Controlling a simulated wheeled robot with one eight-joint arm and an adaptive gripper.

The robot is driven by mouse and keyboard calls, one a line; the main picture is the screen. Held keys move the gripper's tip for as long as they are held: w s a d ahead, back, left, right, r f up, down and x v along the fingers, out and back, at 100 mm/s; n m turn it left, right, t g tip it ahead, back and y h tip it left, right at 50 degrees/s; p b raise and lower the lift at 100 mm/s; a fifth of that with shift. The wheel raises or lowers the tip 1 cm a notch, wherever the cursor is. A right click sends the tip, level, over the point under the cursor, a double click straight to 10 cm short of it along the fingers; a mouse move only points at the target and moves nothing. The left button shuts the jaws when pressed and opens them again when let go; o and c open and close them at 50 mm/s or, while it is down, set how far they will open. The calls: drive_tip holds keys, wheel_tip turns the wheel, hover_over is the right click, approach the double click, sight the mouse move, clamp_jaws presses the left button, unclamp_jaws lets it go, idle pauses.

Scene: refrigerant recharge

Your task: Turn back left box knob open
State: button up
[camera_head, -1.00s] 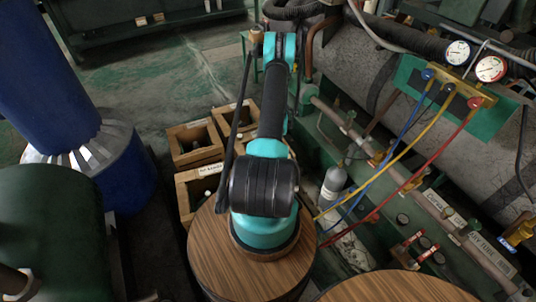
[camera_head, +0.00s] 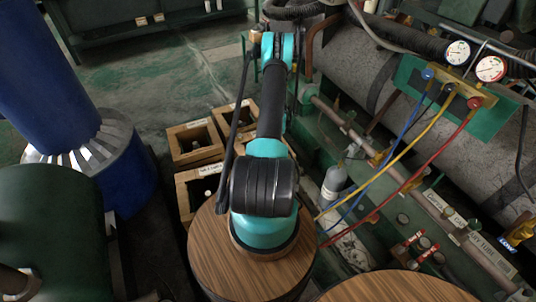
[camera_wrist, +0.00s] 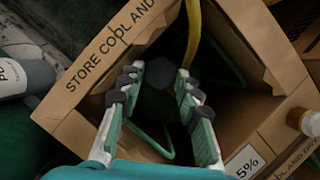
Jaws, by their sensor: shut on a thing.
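In the wrist view a dark, faceted knob (camera_wrist: 160,74) sits between the two fingertips of my gripper (camera_wrist: 159,80). My gripper is shut on it, with dark pads at both sides of it. The knob is over an open cardboard-brown box (camera_wrist: 88,62) printed "STORE COOL AND". What lies under the knob is mostly hidden in shadow. In the head view the back left box (camera_head: 178,134) stands on the floor left of my arm. My gripper is hidden there behind my arm.
A yellow hose (camera_wrist: 193,30) rises beside the knob. A grey cylinder (camera_wrist: 25,77) lies left of the box, and an amber-capped thing (camera_wrist: 306,122) is at the right. In the head view, gauges (camera_head: 458,53) and coloured hoses stand right of my arm; a blue column (camera_head: 45,75) is at left.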

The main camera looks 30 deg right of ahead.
drive_tip(key=n, duration=0.2)
drive_tip(key=n+g+h, duration=0.1)
drive_tip(key=n, duration=0.1)
drive_tip(key=n+g, duration=0.1)
drive_tip(key=n, duration=0.2)
drive_tip(key=shift+w+a+h, duration=0.25)
drive_tip(key=shift+w+h, duration=0.05)
drive_tip(key=shift+h, duration=0.1)
drive_tip(key=n+h, duration=0.1)
drive_tip(key=n, duration=0.3)
drive_tip(key=n+h, duration=0.1)
drive_tip(key=n, duration=0.1)
drive_tip(key=shift+a+n+g+h, duration=0.3)
drive_tip(key=shift+w, duration=0.1)
drive_tip(key=o, duration=1.1)
drive_tip(key=shift+o, duration=0.2)
drive_tip(key=shift+r, duration=0.1)
drive_tip(key=v, duration=1.1)
drive_tip(key=shift+r, duration=0.4)
drive_tip(key=shift+w, duration=0.1)
